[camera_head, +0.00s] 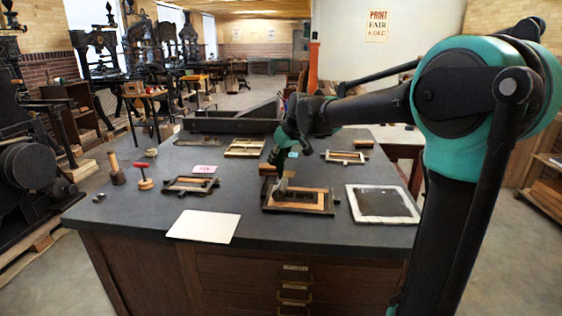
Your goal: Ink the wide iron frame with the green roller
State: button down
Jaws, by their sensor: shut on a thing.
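A wide iron frame (326,210) with pale wooden strips around a dark middle lies flat near the front of the grey worktop. My gripper (283,184) points down over the left part of this frame. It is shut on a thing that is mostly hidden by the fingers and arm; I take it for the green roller. A small teal patch shows beside the wrist, but I cannot tell if it belongs to the roller. I cannot tell whether the held thing touches the frame.
A pale-edged slab with a dark face (382,203) lies right of the frame. Smaller frames (190,186) lie left and farther back. A white sheet (203,226) lies at the front edge. A red-handled tool (143,176) and a mallet (116,168) stand at left.

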jog(key=shift+r, duration=2.55)
